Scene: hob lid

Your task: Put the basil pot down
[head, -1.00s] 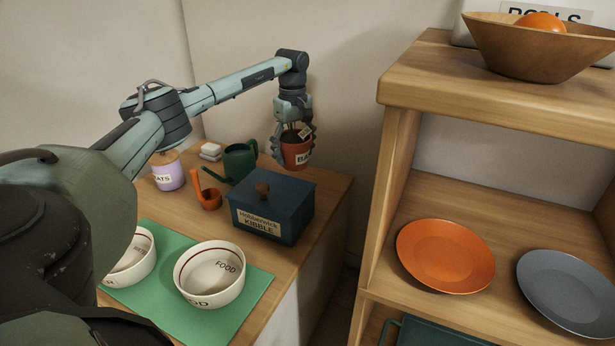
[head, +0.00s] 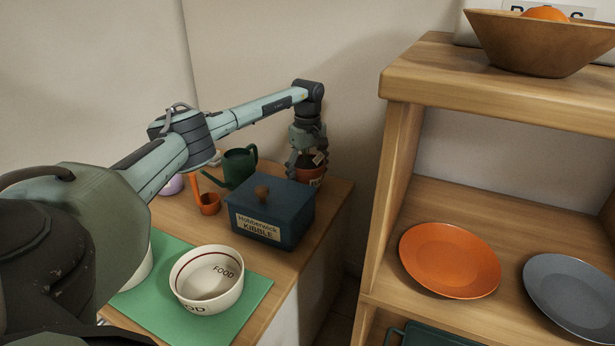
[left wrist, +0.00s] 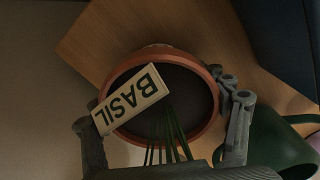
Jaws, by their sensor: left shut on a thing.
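The basil pot (head: 308,173) is a terracotta pot at the back right of the wooden counter, behind the blue kibble box. My left gripper (head: 307,160) is shut on it from above, with fingers on either side. In the left wrist view the pot (left wrist: 207,108) shows its round rim, dark soil, green stems and a tag reading BASIL (left wrist: 131,99). The wooden counter top (left wrist: 95,45) lies beneath it. The pot's base is hidden behind the box, so I cannot tell whether it touches the counter. My right gripper is not in view.
The blue kibble box (head: 270,212) stands just in front of the pot. A green watering can (head: 238,166) and an orange ladle (head: 207,203) are to its left. A food bowl (head: 207,280) sits on a green mat (head: 250,291). A wooden shelf (head: 400,90) stands to the right.

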